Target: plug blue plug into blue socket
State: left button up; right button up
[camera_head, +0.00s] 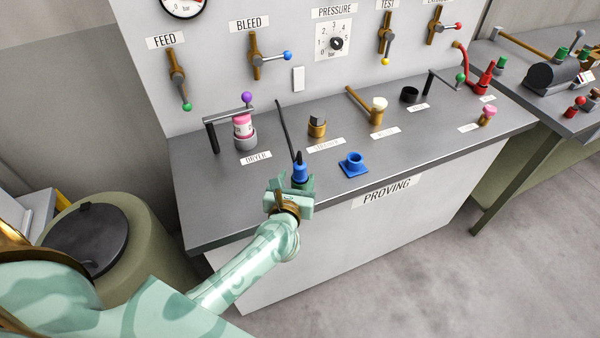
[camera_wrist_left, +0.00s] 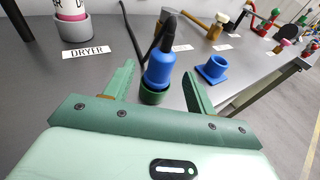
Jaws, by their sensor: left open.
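The blue plug (camera_head: 300,172) has a black top and a black cable, and stands upright near the front edge of the bench. In the left wrist view the blue plug (camera_wrist_left: 158,75) rises from a dark green ring (camera_wrist_left: 153,95) at its base. My left gripper (camera_head: 295,185) is open, with one green finger on each side of the plug; gaps show between them. The blue socket (camera_head: 353,164) sits on the bench to the right of the plug, apart from it. It also shows in the left wrist view (camera_wrist_left: 214,69). My right gripper is out of view.
A brass fitting (camera_head: 317,126) is behind the plug. Valve levers line the upright panel. Bench top around the blue socket is clear.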

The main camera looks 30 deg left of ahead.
aim_at(299, 172)
pick_arm(q)
jog(key=x, duration=0.5)
jog(key=shift+d+r+b, duration=0.1)
jog(key=shift+b, duration=0.2)
jog(key=shift+c, duration=0.9)
jog(key=c, duration=0.9)
